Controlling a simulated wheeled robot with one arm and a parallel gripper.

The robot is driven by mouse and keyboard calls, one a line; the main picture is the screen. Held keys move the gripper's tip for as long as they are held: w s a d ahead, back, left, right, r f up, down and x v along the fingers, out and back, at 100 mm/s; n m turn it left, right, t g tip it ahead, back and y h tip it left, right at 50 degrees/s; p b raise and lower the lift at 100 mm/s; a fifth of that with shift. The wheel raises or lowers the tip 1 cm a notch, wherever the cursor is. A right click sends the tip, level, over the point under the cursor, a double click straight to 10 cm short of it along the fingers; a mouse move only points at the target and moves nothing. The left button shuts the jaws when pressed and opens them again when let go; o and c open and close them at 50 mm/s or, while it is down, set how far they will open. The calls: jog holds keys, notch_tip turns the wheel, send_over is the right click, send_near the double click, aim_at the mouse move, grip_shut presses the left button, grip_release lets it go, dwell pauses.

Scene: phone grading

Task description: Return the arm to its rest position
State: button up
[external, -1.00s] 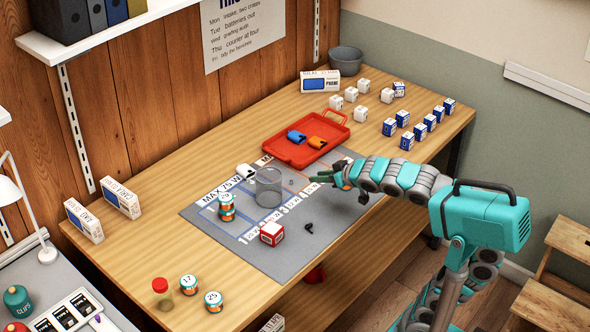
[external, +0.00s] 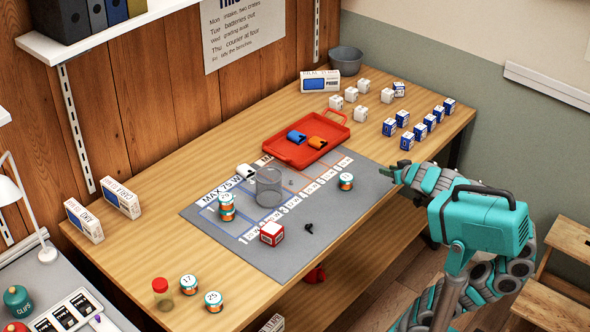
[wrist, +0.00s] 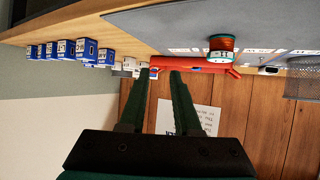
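My gripper (external: 392,170) is raised over the right edge of the grey mat, near the table's front edge. In the wrist view its two dark green fingers (wrist: 158,76) stand apart with nothing between them. The arm is folded back toward my base. A teal and orange can (external: 345,181) stands upright on the mat, left of and apart from my gripper. That can also shows in the upside-down wrist view (wrist: 222,46).
The grey mat (external: 270,250) holds a wire mesh cup (external: 268,187), stacked cans (external: 227,207) and a red-white box (external: 272,234). Behind it is a red tray (external: 290,152) with blue and orange items. Blue-white boxes (external: 407,140) stand at the right. A stool (external: 560,260) is on the floor.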

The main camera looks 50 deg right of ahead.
jog(key=s+d+m+h, duration=0.1)
jog(key=s+d+m, duration=0.1)
jog(key=s+d, duration=0.25)
jog(key=s+a+f+n+g+y+p, duration=0.2)
jog(key=a+f+g, duration=0.2)
jog(key=f, duration=0.5)
jog(key=s+a+f+n+g+y+p, duration=0.2)
jog(key=s+a+f+g, duration=0.1)
jog(key=f, duration=0.6)
jog(key=s+a+f+n+g+y+p, duration=0.1)
jog(key=a+f+g, duration=0.4)
jog(key=f, duration=0.5)
jog(key=shift+s+a+n+y+p, duration=0.4)
jog(key=shift+s+a+n+y, duration=0.2)
jog(key=shift+s+a+n, duration=0.5)
jog(key=shift+w, duration=0.15)
